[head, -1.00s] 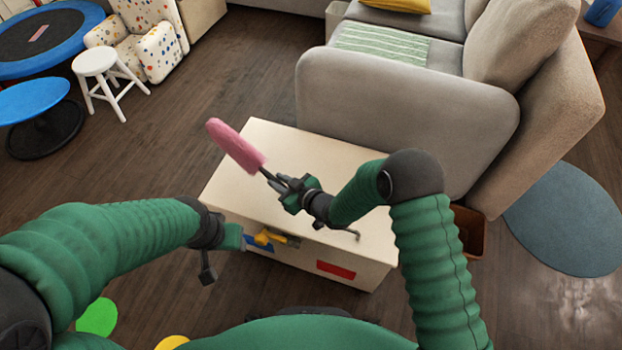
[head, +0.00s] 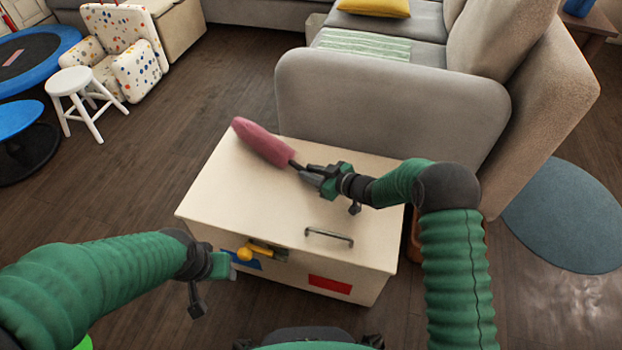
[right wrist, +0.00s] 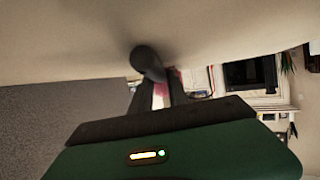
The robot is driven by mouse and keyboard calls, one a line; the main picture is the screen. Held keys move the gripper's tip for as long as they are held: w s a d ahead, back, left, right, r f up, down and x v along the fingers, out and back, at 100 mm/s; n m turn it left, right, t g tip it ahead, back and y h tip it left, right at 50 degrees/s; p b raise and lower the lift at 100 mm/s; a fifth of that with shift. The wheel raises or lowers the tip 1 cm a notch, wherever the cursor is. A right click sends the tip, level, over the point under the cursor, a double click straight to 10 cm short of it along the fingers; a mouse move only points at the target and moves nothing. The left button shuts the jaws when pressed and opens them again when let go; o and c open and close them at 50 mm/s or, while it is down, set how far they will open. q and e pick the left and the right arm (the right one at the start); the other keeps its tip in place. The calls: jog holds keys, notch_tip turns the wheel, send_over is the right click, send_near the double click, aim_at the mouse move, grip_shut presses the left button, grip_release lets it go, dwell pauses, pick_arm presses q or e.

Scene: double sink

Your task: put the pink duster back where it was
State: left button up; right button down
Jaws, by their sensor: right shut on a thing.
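The pink duster (head: 262,142) has a fluffy pink head and a thin dark handle. My right gripper (head: 306,172) is shut on the handle, with the head pointing to the far left. The duster is over the back part of the lid of a cream chest (head: 210,198); I cannot tell whether it touches the lid. In the right wrist view the dark handle (right wrist: 148,62) shows between the fingers, and a bit of pink shows behind. My left gripper (head: 222,266) is by the chest's front left corner; its fingers are not clear.
A grey sofa (head: 390,115) stands right behind the chest. The chest has a metal handle (head: 330,238) on its lid, and a yellow piece (head: 250,252) and red patch on its front. A white stool (head: 80,100) stands far left. The wooden floor between is clear.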

jog(key=c, duration=1.3)
grip_release()
jog(key=shift+s+f, duration=0.1)
